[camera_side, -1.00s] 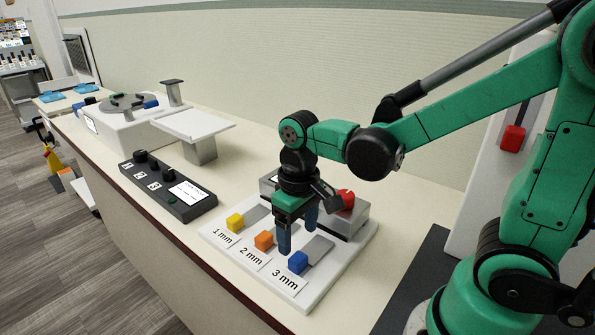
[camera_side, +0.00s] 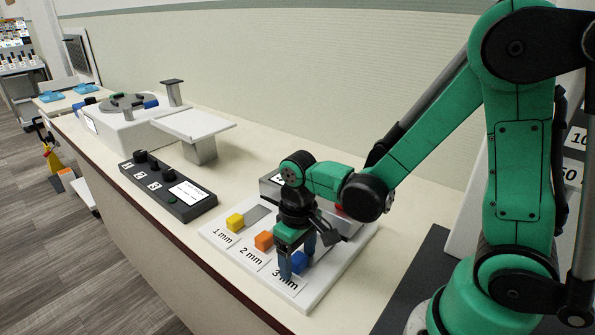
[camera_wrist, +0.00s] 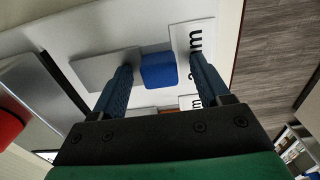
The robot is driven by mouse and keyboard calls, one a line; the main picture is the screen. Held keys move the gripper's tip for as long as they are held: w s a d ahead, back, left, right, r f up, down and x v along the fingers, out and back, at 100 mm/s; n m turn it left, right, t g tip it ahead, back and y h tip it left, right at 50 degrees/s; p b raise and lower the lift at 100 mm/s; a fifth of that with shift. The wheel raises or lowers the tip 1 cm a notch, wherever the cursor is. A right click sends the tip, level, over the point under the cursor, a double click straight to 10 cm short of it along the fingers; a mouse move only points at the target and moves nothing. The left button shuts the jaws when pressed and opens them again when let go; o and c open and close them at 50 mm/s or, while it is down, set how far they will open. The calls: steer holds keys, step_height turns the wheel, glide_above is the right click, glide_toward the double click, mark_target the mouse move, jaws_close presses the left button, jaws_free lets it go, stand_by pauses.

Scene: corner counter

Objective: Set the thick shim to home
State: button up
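The thick shim, labelled 3 mm, has a blue block (camera_side: 300,262) as its handle and a grey flat plate (camera_wrist: 107,68) behind it. It lies on the white board (camera_side: 322,290) at the near end of the row. My gripper (camera_side: 298,268) is low over it. In the wrist view, my open gripper (camera_wrist: 160,82) has one blue finger on each side of the blue block (camera_wrist: 158,71), with gaps visible. Whether the fingers touch the block is not clear. In the side view, the gripper hides the grey plate and part of the 3 mm label.
The orange 2 mm block (camera_side: 264,240) and yellow 1 mm block (camera_side: 235,222) stand left of my gripper on the same board. A grey box with a red knob (camera_wrist: 10,113) stands behind. A black control panel (camera_side: 168,190) lies further left.

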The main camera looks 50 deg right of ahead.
jaws_close()
stand_by(1.2)
